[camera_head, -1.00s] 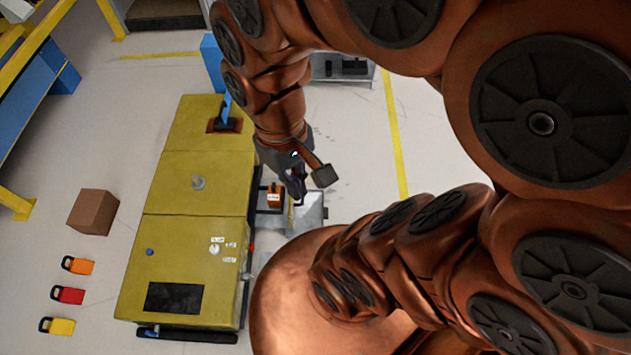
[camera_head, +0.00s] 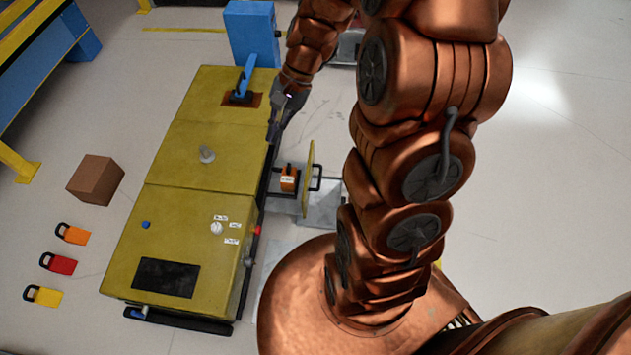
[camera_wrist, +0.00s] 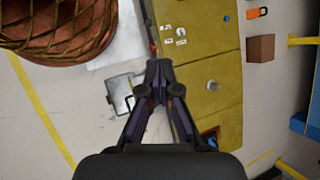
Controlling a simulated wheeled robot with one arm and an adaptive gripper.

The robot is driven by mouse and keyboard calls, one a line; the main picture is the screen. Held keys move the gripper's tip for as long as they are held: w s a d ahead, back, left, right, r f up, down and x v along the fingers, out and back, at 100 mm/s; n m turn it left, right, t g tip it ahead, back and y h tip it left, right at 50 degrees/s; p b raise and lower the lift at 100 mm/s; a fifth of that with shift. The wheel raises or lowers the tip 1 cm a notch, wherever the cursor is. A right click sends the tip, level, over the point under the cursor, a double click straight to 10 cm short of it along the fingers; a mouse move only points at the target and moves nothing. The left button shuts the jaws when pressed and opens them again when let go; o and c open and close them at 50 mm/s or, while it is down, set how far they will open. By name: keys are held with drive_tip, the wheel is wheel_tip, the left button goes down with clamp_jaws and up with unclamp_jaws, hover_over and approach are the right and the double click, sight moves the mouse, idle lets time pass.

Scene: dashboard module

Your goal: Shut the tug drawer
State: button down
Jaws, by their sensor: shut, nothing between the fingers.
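The drawer (camera_head: 309,180) sticks out from the right side of the yellow dashboard module (camera_head: 175,200). It has a thin yellow front panel with a black handle (camera_head: 319,178), and an orange, labelled block (camera_head: 289,179) sits inside. My gripper (camera_head: 273,138) is shut and empty. It is beside the module's right edge, above the drawer in the picture and apart from its front panel. In the wrist view my gripper's fingertips (camera_wrist: 161,66) point along the module's side (camera_wrist: 205,75); the drawer cannot be told clearly there.
A blue lever (camera_head: 244,78) and a blue box (camera_head: 252,35) are at the module's far end. A brown box (camera_head: 96,180) and orange, red and yellow padlock-like items (camera_head: 60,264) lie left on the floor. A grey plate (camera_head: 322,206) lies below the drawer. Floor further right is clear.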

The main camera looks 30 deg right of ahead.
drive_tip(key=w+d+f+m+t+y+b, duration=0.1)
drive_tip(key=w+d+f+m+b, duration=0.25)
drive_tip(key=f, duration=0.45)
drive_tip(key=w+d+f+m+t+b, duration=0.1)
drive_tip(key=w+d+f+m+b, duration=0.15)
drive_tip(key=d+f, duration=0.4)
drive_tip(key=w+d+f+m+t+y+b, duration=0.1)
drive_tip(key=w+d+f+m+t+b, duration=0.2)
drive_tip(key=f, duration=0.6)
drive_tip(key=s+d+f+m+t+h+b, duration=0.15)
drive_tip(key=d+f+m+b, duration=0.25)
drive_tip(key=d+f, duration=0.5)
drive_tip(key=s+d+f+m+b, duration=0.25)
drive_tip(key=d+f+b, duration=0.25)
drive_tip(key=f, duration=0.8)
drive_tip(key=m+b, duration=0.1)
drive_tip(key=b, duration=0.4)
hover_over(319, 184)
wheel_tip(319, 184, down, 7)
drive_tip(key=shift+a+r, duration=0.1)
drive_tip(key=shift+w+a+r, duration=0.1)
drive_tip(key=shift+w+a, duration=0.4)
drive_tip(key=shift+a, duration=0.05)
